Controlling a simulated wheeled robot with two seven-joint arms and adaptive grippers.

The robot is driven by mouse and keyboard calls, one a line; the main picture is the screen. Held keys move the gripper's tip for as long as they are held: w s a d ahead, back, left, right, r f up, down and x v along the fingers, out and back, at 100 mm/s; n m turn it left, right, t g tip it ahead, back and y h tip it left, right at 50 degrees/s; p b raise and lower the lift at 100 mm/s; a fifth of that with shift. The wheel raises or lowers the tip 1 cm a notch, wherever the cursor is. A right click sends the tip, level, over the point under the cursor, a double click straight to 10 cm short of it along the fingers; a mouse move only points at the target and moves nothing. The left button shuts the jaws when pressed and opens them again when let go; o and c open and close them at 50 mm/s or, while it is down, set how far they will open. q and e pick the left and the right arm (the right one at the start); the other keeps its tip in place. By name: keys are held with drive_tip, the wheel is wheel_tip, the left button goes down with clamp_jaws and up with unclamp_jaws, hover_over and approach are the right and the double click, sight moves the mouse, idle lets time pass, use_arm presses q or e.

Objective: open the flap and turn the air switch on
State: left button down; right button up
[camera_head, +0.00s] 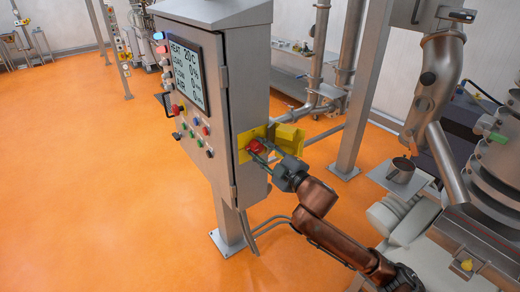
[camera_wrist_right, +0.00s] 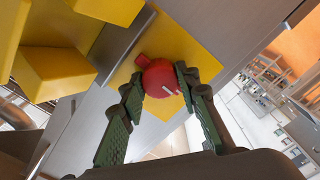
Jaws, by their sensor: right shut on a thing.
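The air switch (camera_head: 256,146) is a red knob on a yellow plate on the side of the grey control cabinet. In the right wrist view the red knob (camera_wrist_right: 160,80) has a small tab and a pale mark. The yellow flap (camera_head: 290,138) stands swung out to the right of the plate; yellow blocks of it (camera_wrist_right: 55,72) show at the upper left of the wrist view. My right gripper (camera_head: 262,150) reaches in from the lower right, its green-padded fingers shut on the knob, one on each side (camera_wrist_right: 160,88). My left gripper is out of view.
The cabinet (camera_head: 240,90) stands on a post, with a screen (camera_head: 187,72) and several buttons on its front. Pipes and a steel machine (camera_head: 485,180) crowd the right side, near my right arm. The orange floor at left is clear.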

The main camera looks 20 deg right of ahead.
drive_tip(key=shift+r+m+p, duration=0.1)
drive_tip(key=shift+m+p, duration=0.4)
drive_tip(key=shift+p, duration=0.2)
drive_tip(key=m+p, duration=1.4)
drive_tip(key=p, duration=0.2)
drive_tip(key=shift+m+p, duration=1.3)
drive_tip(key=shift+p, duration=0.2)
drive_tip(key=o, duration=1.2)
drive_tip(key=shift+c, duration=0.2)
